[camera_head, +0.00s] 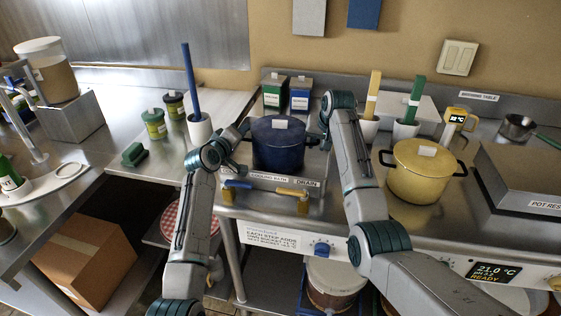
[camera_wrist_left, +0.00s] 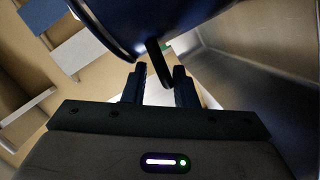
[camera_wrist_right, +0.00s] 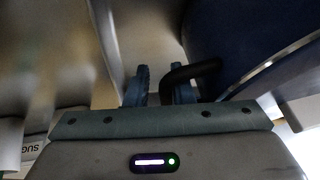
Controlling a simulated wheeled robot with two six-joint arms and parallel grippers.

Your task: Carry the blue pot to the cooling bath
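The blue pot (camera_head: 278,148) with its lid is upright at the cooling bath (camera_head: 262,180), behind the bath's labelled front edge. I cannot tell whether its base touches the bath floor. My left gripper (camera_head: 236,142) is at the pot's left handle. In the left wrist view, the dark handle (camera_wrist_left: 158,64) lies between the open fingers (camera_wrist_left: 160,88), with gaps beside it. My right gripper (camera_head: 328,118) is at the pot's right side. In the right wrist view, the other handle (camera_wrist_right: 190,70) loops between and around the open fingers (camera_wrist_right: 161,88).
A yellow pot (camera_head: 424,172) stands to the right, past my right arm. Blue and orange drain levers (camera_head: 290,192) sit in front of the bath. White holders with a blue stick (camera_head: 188,85) and with yellow and green sticks flank it. Green and blue boxes (camera_head: 300,92) stand behind.

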